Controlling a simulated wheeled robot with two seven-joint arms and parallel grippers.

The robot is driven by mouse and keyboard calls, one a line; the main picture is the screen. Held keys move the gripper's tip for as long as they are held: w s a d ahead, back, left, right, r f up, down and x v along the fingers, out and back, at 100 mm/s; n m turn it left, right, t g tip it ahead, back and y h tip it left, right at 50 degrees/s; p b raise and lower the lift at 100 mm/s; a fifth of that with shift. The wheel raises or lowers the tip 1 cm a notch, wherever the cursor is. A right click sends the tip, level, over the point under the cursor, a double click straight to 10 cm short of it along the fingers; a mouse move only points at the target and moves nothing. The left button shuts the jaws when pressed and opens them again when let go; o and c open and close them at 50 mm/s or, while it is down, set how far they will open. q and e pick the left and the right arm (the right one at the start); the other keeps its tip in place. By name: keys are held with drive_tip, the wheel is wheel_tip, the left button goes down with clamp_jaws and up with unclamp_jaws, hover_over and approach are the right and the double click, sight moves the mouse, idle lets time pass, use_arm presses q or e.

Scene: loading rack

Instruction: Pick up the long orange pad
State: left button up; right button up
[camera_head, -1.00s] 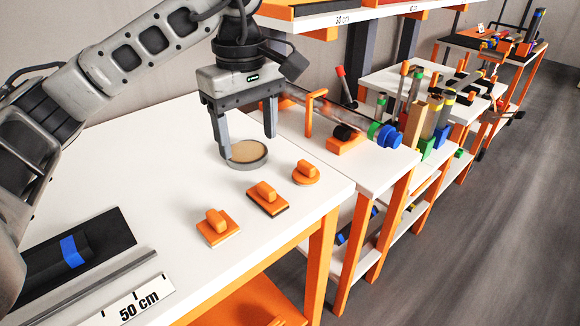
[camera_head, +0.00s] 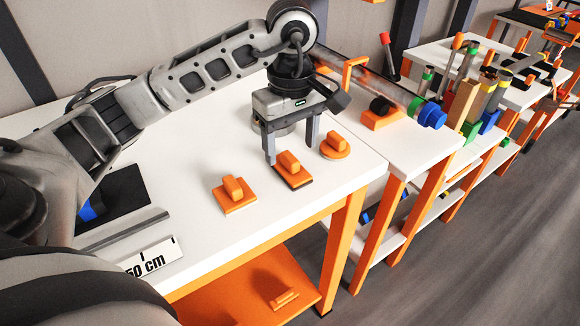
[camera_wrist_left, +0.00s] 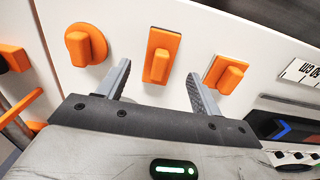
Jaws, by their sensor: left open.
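The long orange pad (camera_head: 294,181), a rectangle with a raised orange handle, lies on the white table between two other orange pads. In the left wrist view the long pad (camera_wrist_left: 158,68) shows between and ahead of the fingers. My left gripper (camera_head: 291,154) is open and empty, pointing down close above the long pad, with a finger towards each side of its handle. I cannot tell whether the fingers touch anything. My right gripper is not in view.
A square orange pad (camera_head: 233,200) lies to the left and a round orange pad (camera_head: 336,150) to the right, both close to the fingers.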

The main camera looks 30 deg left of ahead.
sight(290, 157)
use_arm(q)
drive_tip(key=f, duration=0.3)
drive_tip(key=shift+a+f, duration=0.25)
drive_tip(key=shift+f, duration=0.3)
drive_tip(key=c, duration=1.1)
drive_tip(key=shift+o, duration=0.2)
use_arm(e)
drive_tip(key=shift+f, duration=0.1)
use_arm(q)
drive_tip(key=shift+w+r, duration=0.1)
drive_tip(key=shift+r, duration=0.05)
